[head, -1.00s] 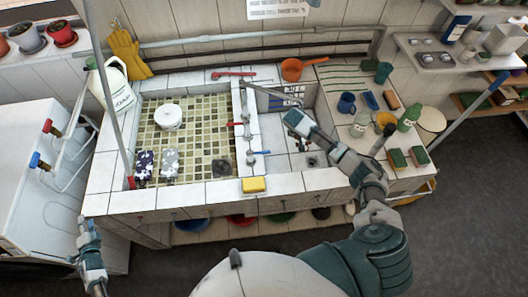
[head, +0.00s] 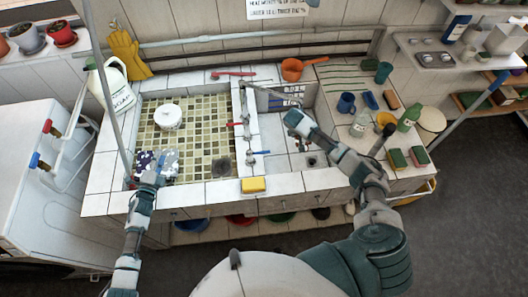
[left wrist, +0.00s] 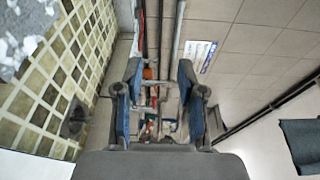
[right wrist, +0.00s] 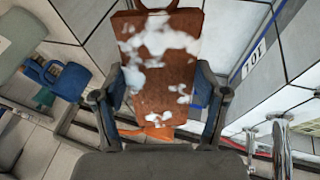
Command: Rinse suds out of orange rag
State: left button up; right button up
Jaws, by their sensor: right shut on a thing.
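The orange rag (right wrist: 158,65) shows in the right wrist view, brownish orange with patches of white suds. My right gripper (head: 293,120) is over the right basin (head: 300,150); in its wrist view (right wrist: 160,110) its fingers are shut on the rag, which stands up between them. In the head view the rag is hidden or too small to make out.
A divider with a tap (head: 245,110) and red and blue handles separates the basins. A yellow sponge (head: 253,184) lies on the front ledge. A white round container (head: 168,116) stands in the tiled basin. Mugs, bottles and sponges crowd the right counter (head: 345,125).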

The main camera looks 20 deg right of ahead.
pick_arm(q)
jog(key=s+d+f+m+g+h, duration=0.1)
jog(key=s+d+g+h, duration=0.1)
jog(key=d, duration=0.6)
jog(key=s+d+f+m+g+h, duration=0.1)
jog(key=s+d, duration=0.2)
jog(key=d, duration=0.4)
jog(key=m+g+h, duration=0.3)
jog(key=g, duration=0.1)
send_near(263, 152)
jog(key=shift+s+a+f, duration=0.1)
jog(key=shift+s+a, duration=0.1)
jog(key=shift+a, duration=0.4)
jog(key=shift+d, duration=0.35)
jog(key=x, duration=1.1)
jog(key=shift+w+f, duration=0.1)
jog(key=shift+f, duration=0.25)
jog(key=shift+a, duration=0.1)
jog(key=shift+c, duration=0.6)
grip_shut()
